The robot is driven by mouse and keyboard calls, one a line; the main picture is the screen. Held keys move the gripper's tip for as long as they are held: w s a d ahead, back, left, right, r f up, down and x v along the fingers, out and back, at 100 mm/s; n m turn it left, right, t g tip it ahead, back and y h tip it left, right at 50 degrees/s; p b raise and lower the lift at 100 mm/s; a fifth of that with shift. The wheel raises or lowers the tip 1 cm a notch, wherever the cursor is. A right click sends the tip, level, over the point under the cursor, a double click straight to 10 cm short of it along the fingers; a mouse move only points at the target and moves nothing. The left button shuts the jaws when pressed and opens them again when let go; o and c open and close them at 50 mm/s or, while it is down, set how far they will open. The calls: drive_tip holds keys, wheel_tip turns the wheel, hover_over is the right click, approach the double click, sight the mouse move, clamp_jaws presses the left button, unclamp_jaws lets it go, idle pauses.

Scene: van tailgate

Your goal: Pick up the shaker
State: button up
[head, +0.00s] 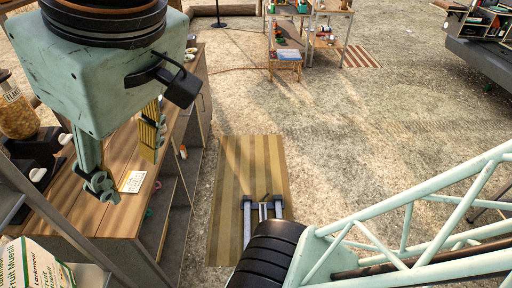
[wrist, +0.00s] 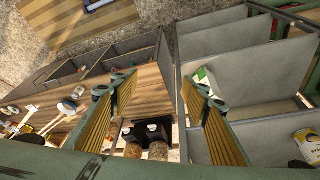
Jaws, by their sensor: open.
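My gripper (head: 127,160) hangs over the wooden counter (head: 110,215) at the left of the head view. In the wrist view its two yellow-ribbed fingers (wrist: 158,93) stand wide apart with nothing between them. I cannot make out a shaker for certain in either view. Several small items, too small to name surely, lie on the counter at the left of the wrist view, among them a pale round-headed utensil (wrist: 67,106). A small pale item (head: 183,152) is at the counter's right edge in the head view, partly hidden.
A dispenser (head: 16,112) with black bases stands at the counter's left; it also shows below the fingers in the wrist view (wrist: 148,131). Grey shelves (wrist: 235,65) with a can (wrist: 304,142) fill the wrist view's right. A carton (head: 34,264) is at the lower left.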

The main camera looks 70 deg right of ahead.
drive_tip(key=w+d+f+t+h, duration=0.1)
drive_tip(key=w+d, duration=0.7)
drive_tip(key=w, duration=0.4)
drive_tip(key=w+d+f+t+h, duration=0.1)
drive_tip(key=w+d, duration=0.6)
drive_tip(key=w, duration=0.5)
drive_tip(key=w+d+f+n+t+b, duration=0.1)
drive_tip(key=w+d+f+t, duration=0.1)
drive_tip(key=w+d+f, duration=0.5)
drive_tip(key=w+d+f+n+t, duration=0.1)
drive_tip(key=w+d+f, duration=0.2)
drive_tip(key=w+d, duration=0.65)
drive_tip(key=w+d+f+t+y, duration=0.1)
drive_tip(key=w+d+f+t, duration=0.15)
drive_tip(key=d+f, duration=0.45)
drive_tip(key=w+d+f+t+y, duration=0.1)
drive_tip(key=w+d+f, duration=0.3)
drive_tip(key=f, duration=0.6)
drive_tip(key=s+d+f+m+t+b, duration=0.1)
drive_tip(key=s+d+f+t, duration=0.4)
drive_tip(key=s+f, duration=0.6)
drive_tip(key=shift+s+d+f+m+y, duration=0.3)
drive_tip(key=shift+s+d+f+y, duration=0.1)
drive_tip(key=shift+d, duration=0.4)
